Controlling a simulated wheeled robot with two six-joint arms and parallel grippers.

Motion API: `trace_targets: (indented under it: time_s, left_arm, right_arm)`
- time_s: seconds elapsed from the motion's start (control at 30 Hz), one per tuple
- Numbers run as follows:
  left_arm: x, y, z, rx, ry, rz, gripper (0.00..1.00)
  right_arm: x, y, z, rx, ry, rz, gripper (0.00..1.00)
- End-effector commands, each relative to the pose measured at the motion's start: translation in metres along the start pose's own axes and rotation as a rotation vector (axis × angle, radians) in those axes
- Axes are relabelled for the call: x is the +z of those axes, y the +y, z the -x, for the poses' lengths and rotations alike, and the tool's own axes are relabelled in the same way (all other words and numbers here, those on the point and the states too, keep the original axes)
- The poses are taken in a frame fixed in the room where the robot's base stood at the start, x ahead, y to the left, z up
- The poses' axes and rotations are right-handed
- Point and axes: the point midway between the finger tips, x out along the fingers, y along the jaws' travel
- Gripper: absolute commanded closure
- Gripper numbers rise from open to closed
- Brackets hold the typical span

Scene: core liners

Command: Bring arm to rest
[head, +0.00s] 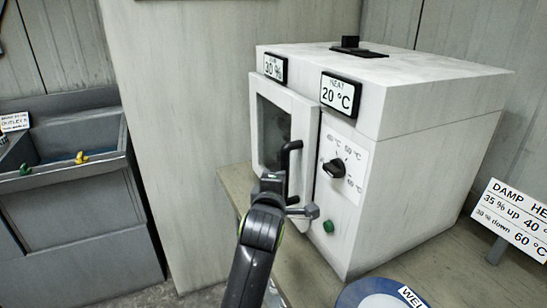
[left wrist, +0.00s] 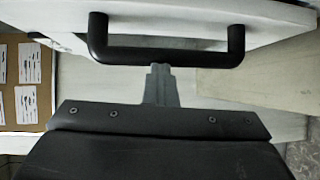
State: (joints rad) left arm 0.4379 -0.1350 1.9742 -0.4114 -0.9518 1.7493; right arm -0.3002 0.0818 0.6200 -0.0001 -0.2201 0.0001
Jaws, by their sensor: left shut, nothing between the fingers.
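A white oven cabinet (head: 400,105) stands on a bench, its front door (head: 303,125) carrying a dark window and a black bar handle (head: 290,160). I cannot tell whether the door is fully closed or slightly ajar. My right gripper is not in view.
The cabinet has a dial (head: 335,168), a green button (head: 328,226) and two displays, one reading 20 °C. A DAMP HEAT sign (head: 515,220) stands at right. A round blue-rimmed item (head: 375,295) lies in front.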

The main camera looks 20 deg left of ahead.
Motion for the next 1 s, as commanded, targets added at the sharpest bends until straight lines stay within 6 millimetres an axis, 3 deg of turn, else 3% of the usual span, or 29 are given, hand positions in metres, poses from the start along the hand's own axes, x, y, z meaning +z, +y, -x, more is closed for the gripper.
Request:
trace_targets:
  time_s: [0.03, 0.1, 0.33, 0.47, 0.57, 0.67, 0.87, 1.0]
  left_arm:
    - [0.001, 0.054, 0.006, 0.129, -0.009, 0.004, 1.00]
    - [-0.003, 0.062, 0.008, 0.127, -0.005, 0.002, 1.00]
    - [-0.007, 0.067, 0.010, 0.113, 0.002, -0.004, 1.00]
    - [-0.014, 0.049, 0.011, 0.074, 0.011, -0.049, 1.00]
    - [-0.027, 0.016, 0.018, 0.003, 0.020, -0.144, 1.00]
    - [-0.048, -0.034, 0.033, -0.112, 0.019, -0.300, 1.00]
    - [-0.092, -0.140, 0.091, -0.385, -0.064, -0.674, 1.00]
    - [-0.119, -0.202, 0.145, -0.561, -0.189, -0.928, 1.00]
  right_arm:
    - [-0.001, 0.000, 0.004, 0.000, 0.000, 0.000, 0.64]
    - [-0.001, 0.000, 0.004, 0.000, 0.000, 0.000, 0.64]
    - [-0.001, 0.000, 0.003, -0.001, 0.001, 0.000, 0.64]
    - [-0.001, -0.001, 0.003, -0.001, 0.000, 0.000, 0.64]
    - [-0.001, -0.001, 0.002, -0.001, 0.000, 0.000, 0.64]
    - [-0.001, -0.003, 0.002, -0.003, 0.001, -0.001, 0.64]
    - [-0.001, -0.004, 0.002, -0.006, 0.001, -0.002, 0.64]
    - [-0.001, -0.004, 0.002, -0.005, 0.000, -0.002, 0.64]
